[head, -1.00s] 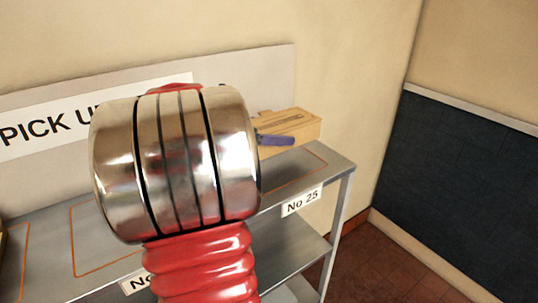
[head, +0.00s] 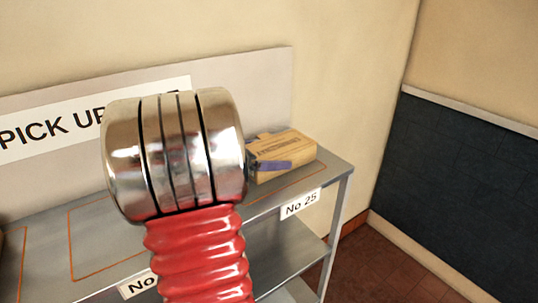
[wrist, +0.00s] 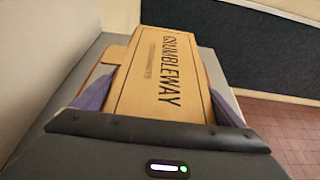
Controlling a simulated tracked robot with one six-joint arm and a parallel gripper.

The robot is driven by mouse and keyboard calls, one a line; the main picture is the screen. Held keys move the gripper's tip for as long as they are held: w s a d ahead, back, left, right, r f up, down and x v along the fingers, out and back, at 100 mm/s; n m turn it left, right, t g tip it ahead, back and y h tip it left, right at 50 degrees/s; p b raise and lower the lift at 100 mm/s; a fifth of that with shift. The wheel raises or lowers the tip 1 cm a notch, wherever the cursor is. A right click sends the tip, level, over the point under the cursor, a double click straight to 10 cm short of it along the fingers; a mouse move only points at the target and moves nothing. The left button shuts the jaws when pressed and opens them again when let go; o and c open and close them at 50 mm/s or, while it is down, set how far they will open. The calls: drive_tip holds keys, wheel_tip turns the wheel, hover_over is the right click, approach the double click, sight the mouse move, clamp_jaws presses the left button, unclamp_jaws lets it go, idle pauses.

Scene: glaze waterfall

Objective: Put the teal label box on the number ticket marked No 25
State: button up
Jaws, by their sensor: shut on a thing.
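A tan cardboard box (head: 292,147) printed GRUMBLEWAY in dark letters is over the right end of the grey shelf top (head: 185,228). No teal label shows on its visible faces. My gripper (wrist: 160,100) is shut on the box, with purple fingers on both sides, as the wrist view shows of the box (wrist: 160,75). In the head view my arm hides part of the box's left end. The No 25 ticket (head: 300,204) is on the shelf's front edge, below the box. The box is low over the orange-outlined space there; I cannot tell if it touches.
Another orange outline (head: 70,240) lies to the left, with a partly hidden ticket (head: 138,284) at the front edge. A PICK UP sign (head: 50,125) is on the panel behind. A wall (head: 375,80) stands close behind the shelf's right end. Open tiled floor (head: 400,270) lies to the right.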

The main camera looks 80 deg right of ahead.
drive_tip(key=shift+f, duration=0.1)
drive_tip(key=o, duration=0.8)
drive_tip(key=shift+c, duration=0.2)
drive_tip(key=shift+w+a+r, duration=0.35)
drive_tip(key=v, duration=1.1)
